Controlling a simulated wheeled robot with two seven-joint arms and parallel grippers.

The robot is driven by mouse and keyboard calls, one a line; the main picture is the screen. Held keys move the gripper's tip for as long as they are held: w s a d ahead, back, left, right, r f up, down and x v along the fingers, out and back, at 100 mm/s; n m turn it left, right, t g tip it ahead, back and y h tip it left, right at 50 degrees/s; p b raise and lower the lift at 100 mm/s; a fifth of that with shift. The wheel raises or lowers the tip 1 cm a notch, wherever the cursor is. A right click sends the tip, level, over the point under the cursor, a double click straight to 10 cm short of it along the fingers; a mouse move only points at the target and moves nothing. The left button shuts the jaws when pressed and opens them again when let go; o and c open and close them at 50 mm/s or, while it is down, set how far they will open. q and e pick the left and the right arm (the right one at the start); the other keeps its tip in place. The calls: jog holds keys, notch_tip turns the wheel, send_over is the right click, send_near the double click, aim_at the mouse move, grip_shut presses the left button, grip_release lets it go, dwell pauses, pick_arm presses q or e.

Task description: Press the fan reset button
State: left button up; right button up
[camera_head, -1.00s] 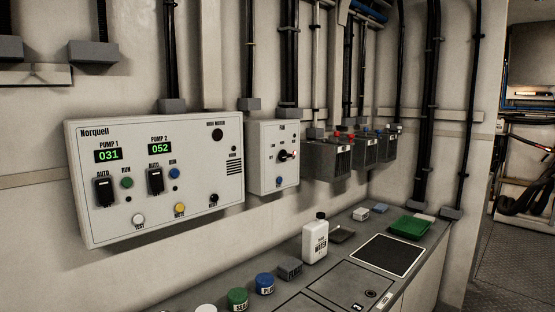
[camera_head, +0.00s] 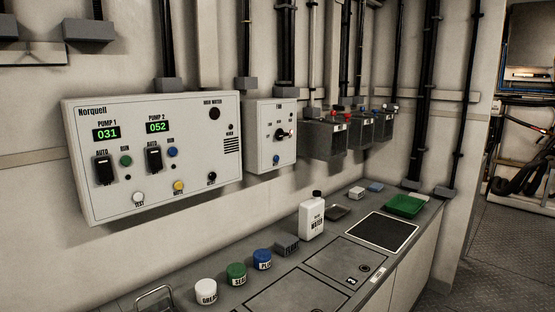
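The fan box (camera_head: 270,136) is a small light grey panel on the wall, right of the larger Norquell pump panel (camera_head: 155,150). It carries a black rotary knob (camera_head: 282,134) at its middle and a blue round button (camera_head: 276,160) near its bottom edge. The lettering by the blue button is too small to read. The pump panel has its own green, blue, white, yellow and black buttons, with displays reading 031 and 052. Neither of my grippers shows in the head view, and nothing touches the fan box.
Below the panels runs a grey counter (camera_head: 235,290) with white, green and blue lidded jars, a white bottle (camera_head: 312,217), a black mat (camera_head: 381,232) and a green tray (camera_head: 405,206). Grey wall bins (camera_head: 325,140) hang right of the fan box. Floor at the right is clear.

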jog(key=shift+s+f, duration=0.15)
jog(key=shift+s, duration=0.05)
